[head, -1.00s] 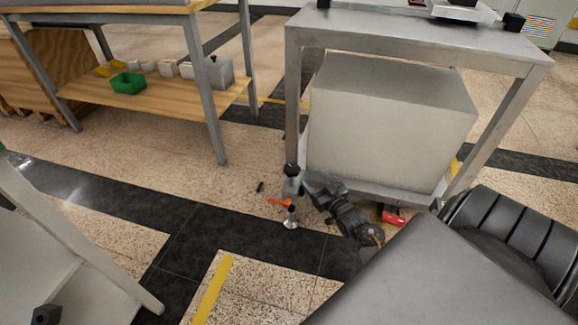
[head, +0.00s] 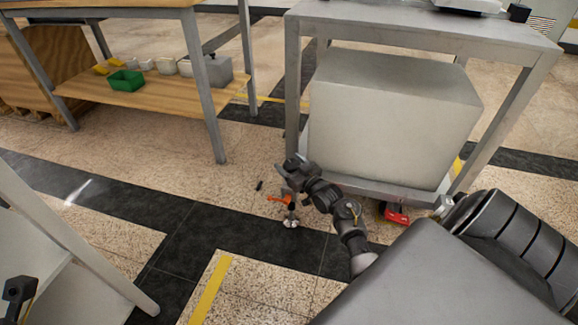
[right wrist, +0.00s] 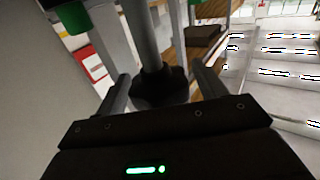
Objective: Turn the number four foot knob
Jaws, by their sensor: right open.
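The foot assembly stands at the near left leg of the metal table. Its round foot pad (head: 290,222) rests on the floor and an orange lever (head: 281,198) sticks out above it. My right gripper (head: 290,172) is at the top of the assembly and covers the knob in the head view. In the right wrist view, the black lobed knob (right wrist: 160,88) lies between the two open fingers, below a grey post (right wrist: 150,40). I cannot tell whether the fingers touch it. A dark part, seemingly my left gripper (head: 18,290), shows at the lower left edge; its jaws are unclear.
A large pale box (head: 390,120) sits under the metal table (head: 420,38), close to my right arm. A red object (head: 396,213) lies by the table's base. A wooden bench (head: 150,98) with a green bin (head: 126,81) stands at the left.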

